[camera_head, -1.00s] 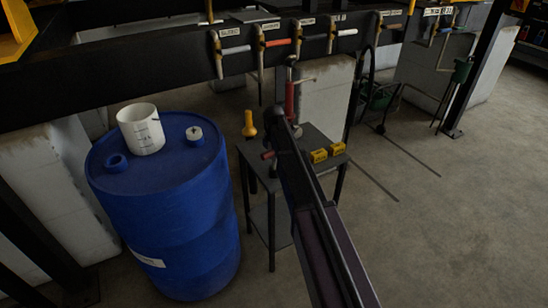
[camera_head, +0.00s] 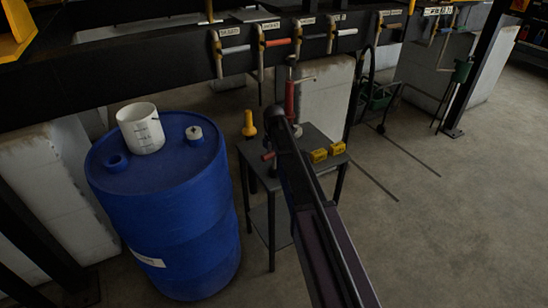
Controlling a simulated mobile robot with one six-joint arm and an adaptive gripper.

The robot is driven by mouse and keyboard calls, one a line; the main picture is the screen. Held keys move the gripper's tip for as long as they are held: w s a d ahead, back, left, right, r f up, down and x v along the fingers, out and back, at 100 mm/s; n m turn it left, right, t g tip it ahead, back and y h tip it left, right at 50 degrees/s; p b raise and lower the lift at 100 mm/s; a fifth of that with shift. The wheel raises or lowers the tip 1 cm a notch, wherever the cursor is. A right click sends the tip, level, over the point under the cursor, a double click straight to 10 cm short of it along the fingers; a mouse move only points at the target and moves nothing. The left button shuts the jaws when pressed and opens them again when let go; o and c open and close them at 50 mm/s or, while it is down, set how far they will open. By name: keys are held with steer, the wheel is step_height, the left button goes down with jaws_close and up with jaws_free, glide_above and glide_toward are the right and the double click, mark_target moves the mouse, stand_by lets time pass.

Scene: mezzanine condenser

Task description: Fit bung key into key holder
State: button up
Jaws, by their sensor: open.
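I cannot make out with certainty which thing is the bung key or which is the key holder. A small dark table (camera_head: 313,137) stands in the middle. On it are a yellow upright piece (camera_head: 249,123), a small red-ended piece (camera_head: 268,155) and two yellow blocks (camera_head: 319,155). A red upright tool with a metal crossbar (camera_head: 290,100) shows at the table's back. My arm reaches over the table from the lower right. Its rounded dark end hides part of the tabletop. My gripper cannot be picked out beyond it.
A blue drum (camera_head: 163,215) stands left of the table, with a white container (camera_head: 140,129), a blue ring (camera_head: 116,162) and a white cap (camera_head: 194,133) on top. A black beam (camera_head: 110,75) with labelled valve handles runs behind.

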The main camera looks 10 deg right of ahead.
steer(key=shift+r, duration=0.2)
step_height(320, 180, up, 8)
steer(key=p, duration=0.8)
stand_by(1.0)
steer(key=s+r+m+p, duration=0.3)
steer(key=s+m, duration=2)
steer(key=s, duration=0.6)
steer(key=shift+m+p, duration=0.3)
